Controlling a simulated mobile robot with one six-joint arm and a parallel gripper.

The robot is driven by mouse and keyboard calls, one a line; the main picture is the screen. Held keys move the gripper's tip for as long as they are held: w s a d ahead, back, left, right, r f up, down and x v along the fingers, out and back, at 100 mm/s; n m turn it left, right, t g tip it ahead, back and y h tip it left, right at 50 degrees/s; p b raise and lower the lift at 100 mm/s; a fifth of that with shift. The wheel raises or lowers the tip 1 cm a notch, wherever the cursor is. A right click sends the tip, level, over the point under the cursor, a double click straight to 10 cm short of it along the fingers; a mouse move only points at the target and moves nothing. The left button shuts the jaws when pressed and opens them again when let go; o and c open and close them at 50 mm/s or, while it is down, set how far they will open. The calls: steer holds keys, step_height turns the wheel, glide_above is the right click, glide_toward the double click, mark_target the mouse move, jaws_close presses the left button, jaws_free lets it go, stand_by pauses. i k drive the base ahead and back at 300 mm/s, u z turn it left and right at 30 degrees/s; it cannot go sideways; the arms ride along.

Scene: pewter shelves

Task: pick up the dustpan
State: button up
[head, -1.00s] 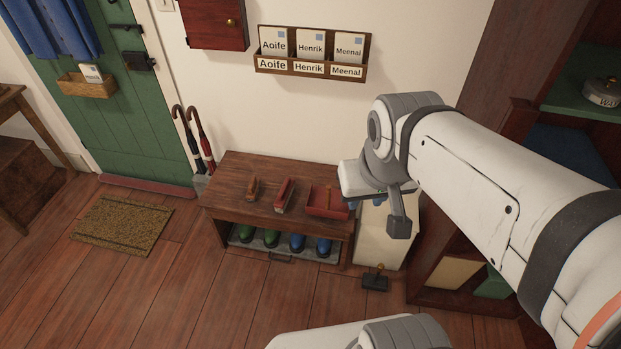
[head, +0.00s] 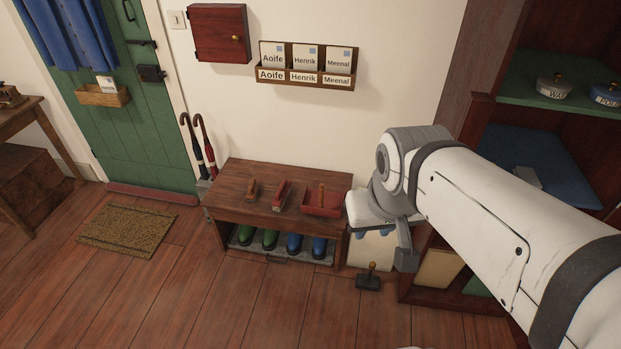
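The dustpan (head: 313,209) is a red, shallow pan with a wooden handle. It lies at the right end of the top of a dark wooden bench (head: 233,178), in the head view. My gripper (head: 396,238) is right of the dustpan in the picture and apart from it. I see the gripper from behind, with one grey finger showing. Its other finger is hidden, so its opening cannot be seen. Nothing visible hangs from it.
A wooden brush (head: 251,190) and a red brush-like tool (head: 281,196) lie left of the dustpan. Boots (head: 294,245) stand below on a tray. A small dark tool with an upright handle (head: 368,280) stands on the floor. A shelf unit (head: 455,200) is at right. Front floor is clear.

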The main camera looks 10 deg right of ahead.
mark_target(320, 202)
steer(key=z, duration=0.1)
steer(key=i, duration=0.9)
steer(key=u, duration=0.1)
